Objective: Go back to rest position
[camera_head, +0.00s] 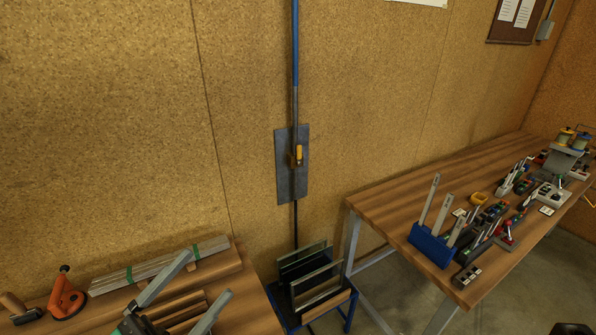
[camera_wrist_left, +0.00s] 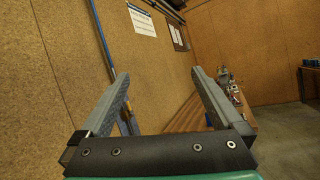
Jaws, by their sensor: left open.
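My left gripper (camera_head: 208,273) is at the bottom left of the head view, above the left wooden table (camera_head: 255,306). Its two grey fingers are spread wide with nothing between them. In the left wrist view the same gripper (camera_wrist_left: 160,73) shows its fingers apart against the chipboard wall and the other table. My right gripper does not show in either view.
A blue stand (camera_head: 348,313) holding upright glass frames (camera_head: 318,291) is between the tables. Metal strips (camera_head: 150,269) and an orange tool (camera_head: 66,299) lie on the left table. The right table (camera_head: 385,207) carries a blue holder (camera_head: 432,246) and several tools. A blue pole (camera_head: 295,60) runs up the wall.

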